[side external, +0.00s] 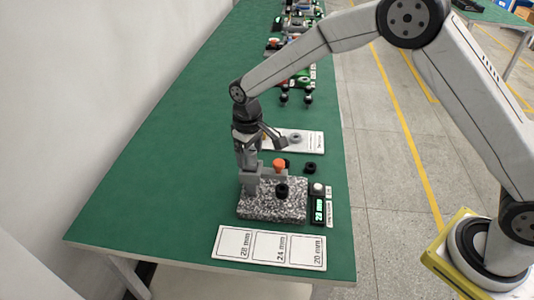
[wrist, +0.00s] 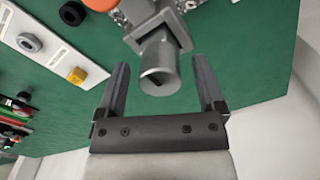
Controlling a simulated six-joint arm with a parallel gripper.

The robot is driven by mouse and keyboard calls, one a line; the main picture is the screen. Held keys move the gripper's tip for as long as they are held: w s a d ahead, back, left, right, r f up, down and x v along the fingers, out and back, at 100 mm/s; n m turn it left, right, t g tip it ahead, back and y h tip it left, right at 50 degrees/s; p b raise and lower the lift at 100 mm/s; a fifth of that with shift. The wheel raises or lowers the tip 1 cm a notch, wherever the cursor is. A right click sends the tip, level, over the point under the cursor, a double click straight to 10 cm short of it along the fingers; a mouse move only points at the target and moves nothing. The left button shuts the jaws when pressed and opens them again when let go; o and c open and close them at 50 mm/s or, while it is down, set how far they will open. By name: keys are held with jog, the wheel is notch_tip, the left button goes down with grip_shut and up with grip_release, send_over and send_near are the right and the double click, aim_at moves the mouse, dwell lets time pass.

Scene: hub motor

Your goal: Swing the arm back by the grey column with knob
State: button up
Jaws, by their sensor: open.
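The grey column (side external: 249,182) stands upright at the back left of a speckled granite base (side external: 259,210). An orange knob (side external: 279,163) sits on the side arm that reaches right from it. In the wrist view the round grey column end (wrist: 160,75) lies between my fingers, with a visible gap on each side. Part of the orange knob (wrist: 100,4) shows at the top edge there. My gripper (side external: 262,143) is open, pointing down at the top of the column. It also shows in the wrist view (wrist: 161,68). Its far finger is partly hidden in the side view.
A small display box (side external: 319,210) stands right of the base. A white card marked 28, 24 and 20 mm (side external: 270,248) lies in front. A white tray (side external: 310,146) and a black ring (side external: 310,168) lie behind. Several parts crowd the far table; the left side is clear.

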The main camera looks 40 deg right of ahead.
grip_shut()
